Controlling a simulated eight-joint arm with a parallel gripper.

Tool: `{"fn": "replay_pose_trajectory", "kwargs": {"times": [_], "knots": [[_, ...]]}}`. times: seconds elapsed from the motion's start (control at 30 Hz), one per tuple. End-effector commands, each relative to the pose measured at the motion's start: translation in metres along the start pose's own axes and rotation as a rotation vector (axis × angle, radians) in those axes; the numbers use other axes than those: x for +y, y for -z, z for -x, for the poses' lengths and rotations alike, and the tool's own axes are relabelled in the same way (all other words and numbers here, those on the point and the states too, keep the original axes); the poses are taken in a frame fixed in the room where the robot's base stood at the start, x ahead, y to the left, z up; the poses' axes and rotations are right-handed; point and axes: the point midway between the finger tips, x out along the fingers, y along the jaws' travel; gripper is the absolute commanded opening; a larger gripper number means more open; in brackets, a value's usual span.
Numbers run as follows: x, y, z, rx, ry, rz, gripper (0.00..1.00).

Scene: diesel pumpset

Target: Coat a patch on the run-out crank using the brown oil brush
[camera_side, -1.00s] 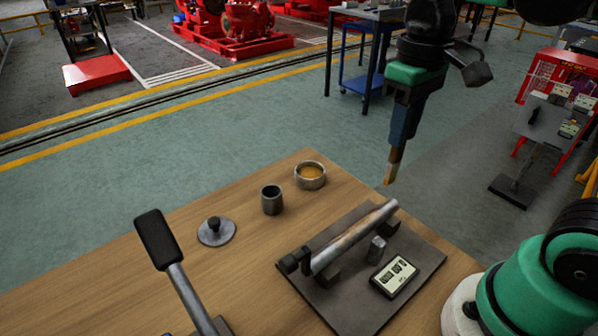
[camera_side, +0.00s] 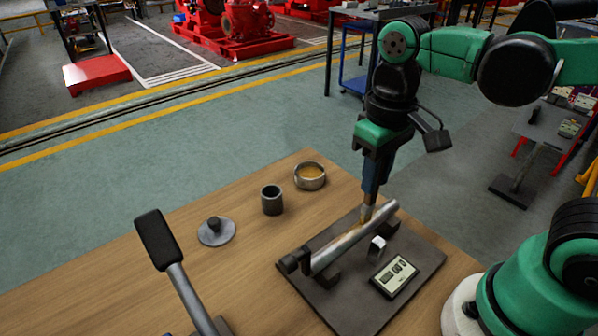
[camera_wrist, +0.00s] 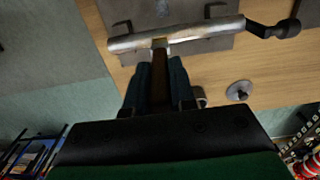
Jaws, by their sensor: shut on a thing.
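The run-out crank (camera_side: 343,246) is a grey metal bar with a dark cranked end at its left. It lies across supports on a dark plate (camera_side: 345,312). My gripper (camera_side: 373,188) is above the bar's far right part, shut on the brown oil brush (camera_side: 366,214). The brush points down, and its tip appears to meet the bar; exact contact is hard to tell. In the wrist view the brush (camera_wrist: 160,72) sits between my fingers, its pale tip at the crank (camera_wrist: 190,34). The tip is partly hidden in the side view.
A bowl of amber liquid (camera_side: 310,177), a dark cup (camera_side: 272,200) and a knobbed disc (camera_side: 216,232) stand on the wooden table (camera_side: 240,275). A small metal block (camera_side: 377,248) and a digital gauge (camera_side: 395,275) are beside the crank. A black-handled lever (camera_side: 160,240) rises at the front left.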

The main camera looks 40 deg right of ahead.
Motion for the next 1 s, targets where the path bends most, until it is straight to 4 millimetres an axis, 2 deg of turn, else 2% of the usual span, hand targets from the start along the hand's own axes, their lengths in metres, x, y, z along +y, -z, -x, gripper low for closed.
{"fn": "replay_pose_trajectory", "kwargs": {"times": [0.73,1.0], "knots": [[-0.069,-0.001,0.000,0.000,0.001,0.004,0.00],[-0.044,-0.001,0.000,0.000,0.001,-0.004,0.00]]}}
